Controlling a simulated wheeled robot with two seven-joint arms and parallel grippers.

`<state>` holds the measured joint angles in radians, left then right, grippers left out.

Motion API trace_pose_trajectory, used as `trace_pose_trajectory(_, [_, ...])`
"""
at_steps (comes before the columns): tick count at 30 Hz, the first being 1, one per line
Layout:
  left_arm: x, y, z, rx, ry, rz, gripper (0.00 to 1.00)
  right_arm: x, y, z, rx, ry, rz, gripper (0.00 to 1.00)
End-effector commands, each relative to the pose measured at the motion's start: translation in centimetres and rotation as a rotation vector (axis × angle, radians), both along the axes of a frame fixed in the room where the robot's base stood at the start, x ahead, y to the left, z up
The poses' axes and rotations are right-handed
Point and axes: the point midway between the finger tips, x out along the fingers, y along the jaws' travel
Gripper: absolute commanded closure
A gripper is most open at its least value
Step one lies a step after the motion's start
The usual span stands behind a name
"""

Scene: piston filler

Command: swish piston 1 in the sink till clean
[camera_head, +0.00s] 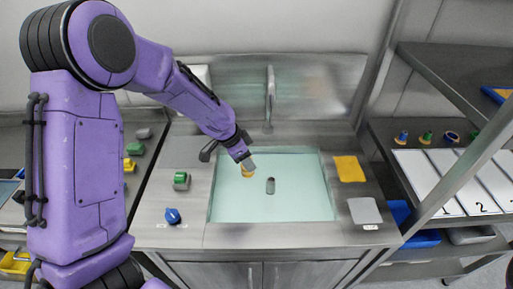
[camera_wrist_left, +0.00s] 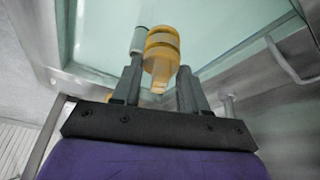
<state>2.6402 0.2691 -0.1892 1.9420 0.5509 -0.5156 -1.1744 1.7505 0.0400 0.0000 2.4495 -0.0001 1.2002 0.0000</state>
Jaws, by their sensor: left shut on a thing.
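My left gripper (camera_head: 246,165) reaches over the sink (camera_head: 300,212) from the upper left and is shut on a yellow-orange piston (camera_head: 247,173). The piston is round with a groove about its body, and it also shows between the fingers in the left wrist view (camera_wrist_left: 162,48). It is over the left half of the pale green water; I cannot tell how deep it dips. No number on it can be read. My right gripper is out of view.
A tap (camera_head: 269,95) rises behind the sink. A green part (camera_head: 181,181) and a blue part (camera_head: 172,215) stand on the left counter. A yellow cloth (camera_head: 349,168) and a grey pad (camera_head: 364,211) lie on the right. A shelf with several small parts stands far right.

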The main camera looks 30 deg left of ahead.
Motion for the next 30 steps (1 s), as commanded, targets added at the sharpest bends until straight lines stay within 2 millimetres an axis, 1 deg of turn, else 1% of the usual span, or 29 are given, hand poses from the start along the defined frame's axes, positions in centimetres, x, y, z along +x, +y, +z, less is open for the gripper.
trace_pose_trajectory(3, [-0.9,0.0,-0.9,-0.002,-0.008,0.0,1.0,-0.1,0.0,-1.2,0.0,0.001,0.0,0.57])
trace_pose_trajectory(7, [-1.3,0.0,-2.4,-0.001,-0.014,0.001,1.0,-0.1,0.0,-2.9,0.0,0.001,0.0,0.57])
trace_pose_trajectory(14, [0.0,0.0,-5.6,0.0,-0.001,0.001,1.0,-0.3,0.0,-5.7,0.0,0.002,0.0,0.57])
trace_pose_trajectory(17, [0.2,0.0,-6.7,-0.002,0.003,0.002,1.0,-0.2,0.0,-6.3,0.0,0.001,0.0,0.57])
trace_pose_trajectory(30, [0.2,0.0,-12.1,-0.002,0.006,0.0,1.0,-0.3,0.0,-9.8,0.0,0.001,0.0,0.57])
